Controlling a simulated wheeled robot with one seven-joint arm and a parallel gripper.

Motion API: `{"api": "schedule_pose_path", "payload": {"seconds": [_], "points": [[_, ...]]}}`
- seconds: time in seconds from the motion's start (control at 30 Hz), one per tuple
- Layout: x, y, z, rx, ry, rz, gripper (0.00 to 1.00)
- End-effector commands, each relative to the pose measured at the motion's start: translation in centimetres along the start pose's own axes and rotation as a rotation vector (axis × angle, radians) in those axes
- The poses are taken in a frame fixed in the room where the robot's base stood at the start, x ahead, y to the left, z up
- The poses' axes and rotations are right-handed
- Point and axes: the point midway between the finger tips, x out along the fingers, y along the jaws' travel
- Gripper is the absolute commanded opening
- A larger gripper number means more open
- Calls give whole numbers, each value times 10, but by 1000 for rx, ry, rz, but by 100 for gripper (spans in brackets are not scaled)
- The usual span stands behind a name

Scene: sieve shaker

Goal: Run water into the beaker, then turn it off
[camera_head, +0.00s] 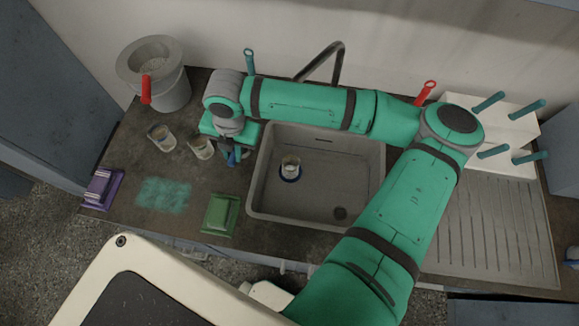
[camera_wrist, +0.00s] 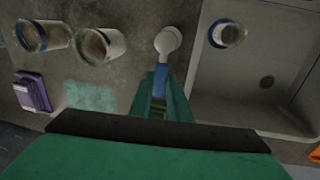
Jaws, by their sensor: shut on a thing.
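A clear beaker (camera_head: 290,167) with a blue ring stands in the sink (camera_head: 252,190), left of the drain. It also shows in the wrist view (camera_wrist: 228,33). A dark tap (camera_head: 322,60) arches at the back; its outlet is hidden behind my arm. A teal handle (camera_head: 249,62) stands left of it and a red handle (camera_head: 426,92) right of it. My gripper (camera_head: 231,156) is over the counter, left of the sink. It is shut on a blue-stemmed thing (camera_wrist: 160,76) with a pale round end. I cannot tell whether water runs.
Two more beakers, a blue-ringed one (camera_head: 161,138) and another (camera_head: 202,148), stand on the counter left of my gripper. A white rack with teal pegs (camera_head: 490,117) stands right.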

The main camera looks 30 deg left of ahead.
Motion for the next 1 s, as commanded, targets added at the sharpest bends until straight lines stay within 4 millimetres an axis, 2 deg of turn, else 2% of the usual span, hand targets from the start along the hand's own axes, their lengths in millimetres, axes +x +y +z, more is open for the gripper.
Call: {"api": "schedule_pose_path", "payload": {"seconds": [0.4, 0.43, 0.5, 0.83, 1.0], "points": [[0, 3, 2, 2, -4, 13, 0], [0, 4, 2, 1, -4, 13, 21], [0, 4, 1, 0, -3, 12, 38], [-1, 4, 0, -4, -1, 9, 38], [-18, 4, 0, -3, -1, 9, 38]]}}
